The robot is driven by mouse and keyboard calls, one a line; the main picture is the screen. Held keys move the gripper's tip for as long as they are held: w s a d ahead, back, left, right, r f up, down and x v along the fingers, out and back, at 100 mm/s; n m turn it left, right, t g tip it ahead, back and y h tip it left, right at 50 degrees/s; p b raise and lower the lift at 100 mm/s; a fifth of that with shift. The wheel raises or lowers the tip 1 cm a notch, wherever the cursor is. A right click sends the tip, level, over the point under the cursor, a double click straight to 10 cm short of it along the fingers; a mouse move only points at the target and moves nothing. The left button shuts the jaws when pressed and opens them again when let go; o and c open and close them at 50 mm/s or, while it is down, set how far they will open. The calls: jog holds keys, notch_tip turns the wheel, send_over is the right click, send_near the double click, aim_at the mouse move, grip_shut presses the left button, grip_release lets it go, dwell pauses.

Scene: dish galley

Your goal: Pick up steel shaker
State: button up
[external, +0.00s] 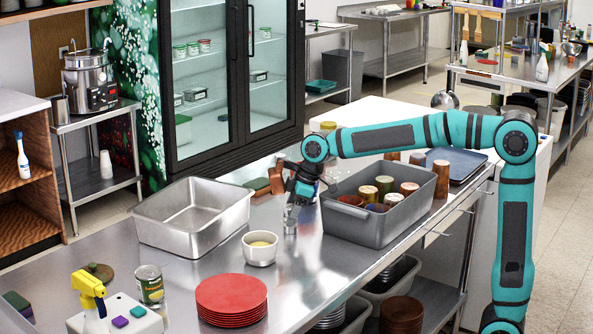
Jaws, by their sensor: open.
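A small steel shaker (290,226) stands upright on the steel counter, between the steel basin and the grey bin. My gripper (291,209) points down right above it, fingers open. The fingertips are at about the height of the shaker's top. At this size I cannot tell whether they are around it or touching it.
An empty steel basin (190,228) is to the left and a grey bin (370,226) with several cups is close on the right.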

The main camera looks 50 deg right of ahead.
jog(key=shift+x, duration=1.15)
jog(key=shift+c, duration=0.3)
jog(key=c, duration=1)
jog(key=shift+r, duration=0.1)
notch_tip(320, 180, up, 10)
jog(key=shift+f, duration=0.1)
